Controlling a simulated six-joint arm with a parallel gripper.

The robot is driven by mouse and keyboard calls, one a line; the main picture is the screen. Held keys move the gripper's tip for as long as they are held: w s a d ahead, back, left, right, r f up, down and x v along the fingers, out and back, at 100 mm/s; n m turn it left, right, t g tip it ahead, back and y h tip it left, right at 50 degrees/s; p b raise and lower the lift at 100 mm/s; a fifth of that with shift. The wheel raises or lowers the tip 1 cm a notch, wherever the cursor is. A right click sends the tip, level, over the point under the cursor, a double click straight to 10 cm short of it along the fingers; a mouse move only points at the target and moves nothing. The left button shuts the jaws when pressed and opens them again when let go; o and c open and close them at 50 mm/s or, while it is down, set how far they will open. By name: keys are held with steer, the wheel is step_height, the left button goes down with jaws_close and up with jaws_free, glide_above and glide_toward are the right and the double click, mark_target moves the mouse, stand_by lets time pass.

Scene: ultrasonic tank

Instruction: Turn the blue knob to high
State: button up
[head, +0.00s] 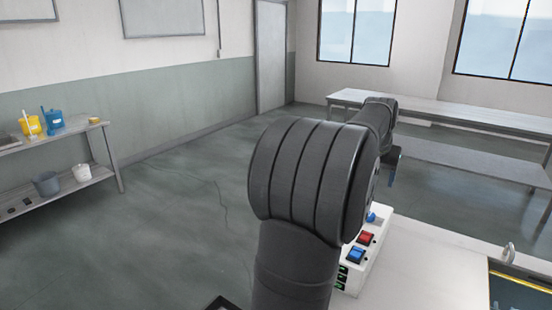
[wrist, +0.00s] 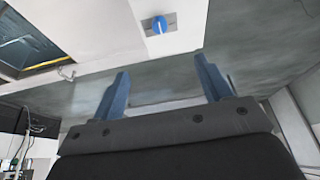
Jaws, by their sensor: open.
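The blue knob (wrist: 159,26) shows in the wrist view on a small grey plate on a white panel. A pale line runs across its face, close to upright in the picture; the setting marks are too small to read. In the head view a bit of the blue knob (head: 371,217) shows at the top of the white control box (head: 375,254), beside my arm. My gripper (wrist: 161,64) is open and empty, its two blue fingers wide apart. The knob appears beyond the fingertips, between them in the picture, and apart from them. My arm hides most of my gripper in the head view.
A red switch (head: 366,238) and a blue switch (head: 356,256) sit on the box near the knob. A tank opening (head: 520,290) and a metal tap (head: 508,252) are at the right on the white counter (head: 430,275). The counter between is clear.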

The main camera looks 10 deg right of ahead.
steer(key=shift+d+f+n, duration=0.3)
steer(key=c, duration=0.3)
glide_toward(371, 214)
steer(key=x, duration=0.8)
steer(key=shift+f, duration=0.25)
steer(key=shift+c, duration=0.2)
steer(key=c, duration=1)
